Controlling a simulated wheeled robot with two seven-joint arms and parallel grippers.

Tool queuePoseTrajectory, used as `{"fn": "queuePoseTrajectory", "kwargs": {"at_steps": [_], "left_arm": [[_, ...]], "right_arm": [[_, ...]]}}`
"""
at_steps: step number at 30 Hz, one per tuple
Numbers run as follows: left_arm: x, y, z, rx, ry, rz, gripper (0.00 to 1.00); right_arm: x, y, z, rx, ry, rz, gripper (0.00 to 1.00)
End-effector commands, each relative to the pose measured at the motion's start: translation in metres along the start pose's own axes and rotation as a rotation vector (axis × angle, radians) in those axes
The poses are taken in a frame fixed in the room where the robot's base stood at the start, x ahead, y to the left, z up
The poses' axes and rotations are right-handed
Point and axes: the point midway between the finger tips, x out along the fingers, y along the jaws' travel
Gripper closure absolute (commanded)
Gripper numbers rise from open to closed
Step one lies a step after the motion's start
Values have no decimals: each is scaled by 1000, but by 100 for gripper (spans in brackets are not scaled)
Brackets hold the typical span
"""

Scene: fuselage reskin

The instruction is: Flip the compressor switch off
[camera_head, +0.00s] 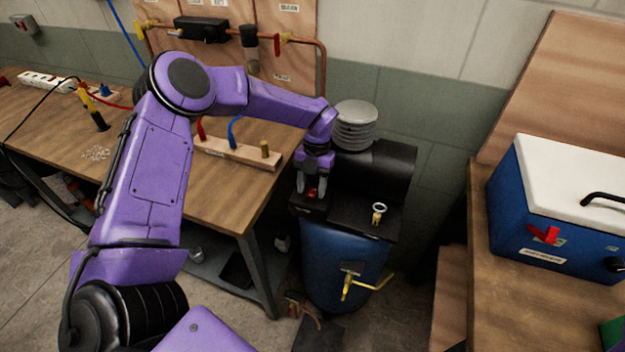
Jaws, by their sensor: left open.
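The compressor stands on the floor between the two benches, with a blue tank (345,255), a black motor housing (385,172) and a grey ribbed cylinder head (356,125) on top. A small red part, apparently the compressor switch (312,192), shows on the black box at the compressor's left front. My left gripper (311,188) points down over this box. Its fingers are apart, with the red part showing between them. I cannot tell whether they touch it or which way the switch is set. My right gripper is not in view.
A wooden bench (215,205) on the left carries a hose rack (238,152) and a power strip (45,82). A blue and white box (565,165) stands on the right bench. A gauge (379,209) and a yellow valve handle (365,284) stick out from the compressor.

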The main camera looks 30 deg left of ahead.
Motion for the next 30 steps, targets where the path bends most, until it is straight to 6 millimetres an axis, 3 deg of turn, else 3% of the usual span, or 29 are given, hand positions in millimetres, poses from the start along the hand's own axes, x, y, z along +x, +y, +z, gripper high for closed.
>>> {"fn": "queuePoseTrajectory", "kwargs": {"at_steps": [12, 15, 30], "left_arm": [[-85, 0, 2, -2, -5, -1, 49], [-97, 0, 1, 0, -4, 0, 49], [-103, 0, 1, 0, -2, -1, 49]], "right_arm": [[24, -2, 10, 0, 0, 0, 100], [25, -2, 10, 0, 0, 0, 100], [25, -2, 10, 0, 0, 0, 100]]}}
